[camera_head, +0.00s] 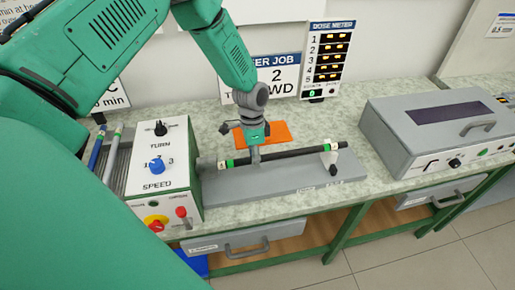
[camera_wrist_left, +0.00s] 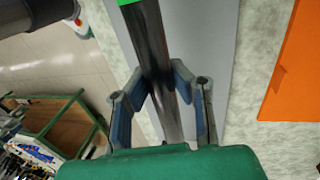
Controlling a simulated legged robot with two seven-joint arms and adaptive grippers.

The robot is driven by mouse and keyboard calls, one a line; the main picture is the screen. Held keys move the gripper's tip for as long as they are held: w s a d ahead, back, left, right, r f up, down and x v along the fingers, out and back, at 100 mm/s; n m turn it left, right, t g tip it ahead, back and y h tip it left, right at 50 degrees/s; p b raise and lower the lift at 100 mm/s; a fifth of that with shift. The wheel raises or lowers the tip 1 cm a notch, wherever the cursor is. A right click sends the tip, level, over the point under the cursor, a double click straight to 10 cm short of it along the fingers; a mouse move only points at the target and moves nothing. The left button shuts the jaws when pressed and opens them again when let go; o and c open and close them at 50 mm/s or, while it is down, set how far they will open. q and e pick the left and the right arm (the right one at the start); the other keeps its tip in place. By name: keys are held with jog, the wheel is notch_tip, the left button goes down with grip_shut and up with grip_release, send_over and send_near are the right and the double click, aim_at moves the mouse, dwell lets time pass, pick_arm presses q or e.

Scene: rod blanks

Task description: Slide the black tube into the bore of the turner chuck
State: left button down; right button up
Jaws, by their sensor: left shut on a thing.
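The black tube (camera_head: 285,155) has a green band near each end and lies roughly level above the grey turner bed (camera_head: 275,182). My left gripper (camera_head: 254,158) is shut on it, left of its middle. In the left wrist view the tube (camera_wrist_left: 150,50) runs between the two fingers (camera_wrist_left: 168,100), with a green band at the top edge. The grey chuck (camera_head: 207,166) is on the right side of the white control box (camera_head: 158,175). The tube's left end is close to the chuck face; I cannot tell whether it is in the bore. My right gripper is not in view.
An orange mat (camera_head: 280,132) lies behind the tube. A rack with blue and pale rods (camera_head: 97,146) is left of the control box. A grey case (camera_head: 440,125) stands at right.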

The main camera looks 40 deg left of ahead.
pick_arm(q)
jog(key=shift+s+a, duration=0.3)
jog(key=shift+s, duration=0.05)
jog(key=c, duration=1.4)
grip_release()
jog(key=shift+r, duration=0.1)
jog(key=shift+w+r, duration=0.1)
jog(key=shift+r, duration=0.15)
jog(key=v, duration=1.1)
jog(key=shift+a+r, duration=0.1)
